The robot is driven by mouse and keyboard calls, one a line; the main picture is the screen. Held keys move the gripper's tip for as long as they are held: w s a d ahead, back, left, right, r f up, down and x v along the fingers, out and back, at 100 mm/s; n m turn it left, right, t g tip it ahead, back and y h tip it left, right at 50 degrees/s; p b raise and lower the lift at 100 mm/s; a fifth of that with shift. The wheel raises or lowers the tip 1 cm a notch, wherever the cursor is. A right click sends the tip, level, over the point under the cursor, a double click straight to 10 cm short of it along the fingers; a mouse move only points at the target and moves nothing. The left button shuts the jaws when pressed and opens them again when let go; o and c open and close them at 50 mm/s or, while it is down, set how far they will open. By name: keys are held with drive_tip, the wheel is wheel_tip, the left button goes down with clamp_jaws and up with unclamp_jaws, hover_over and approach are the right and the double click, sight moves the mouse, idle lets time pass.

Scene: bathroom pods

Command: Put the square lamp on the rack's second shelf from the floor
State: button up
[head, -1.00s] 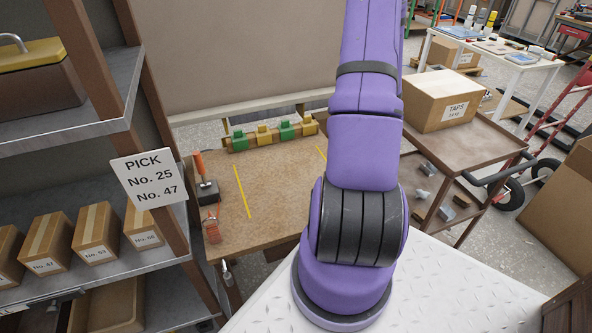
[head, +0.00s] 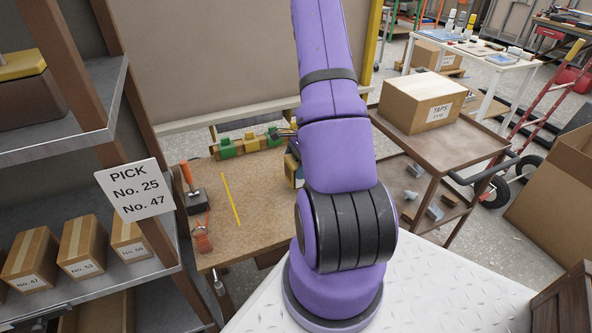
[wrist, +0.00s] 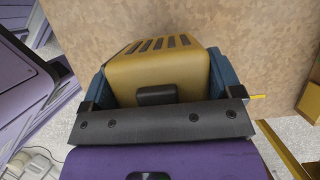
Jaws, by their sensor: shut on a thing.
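The square lamp (wrist: 160,72), a yellow block with dark slots, fills the middle of the wrist view. My gripper (wrist: 160,85) is shut on it, with a blue finger at each side. The brown tabletop (wrist: 285,30) lies behind the lamp; I cannot tell the gap between them. In the head view my purple arm hides most of the gripper, and only a small yellow and dark part shows at its left edge. The rack (head: 150,85) stands at the left. Its grey shelf (head: 160,262) bears several cartons, and another level shows below; the floor level there is out of view.
A "PICK No. 25 No. 47" sign (head: 135,190) hangs on the rack's post. A brown cart (head: 480,135) with a TAPS box (head: 422,102) stands right.

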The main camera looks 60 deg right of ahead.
drive_tip(key=shift+f, duration=1.2)
drive_tip(key=shift+f, duration=0.1)
drive_tip(key=o, duration=0.9)
drive_tip(key=shift+o, duration=0.2)
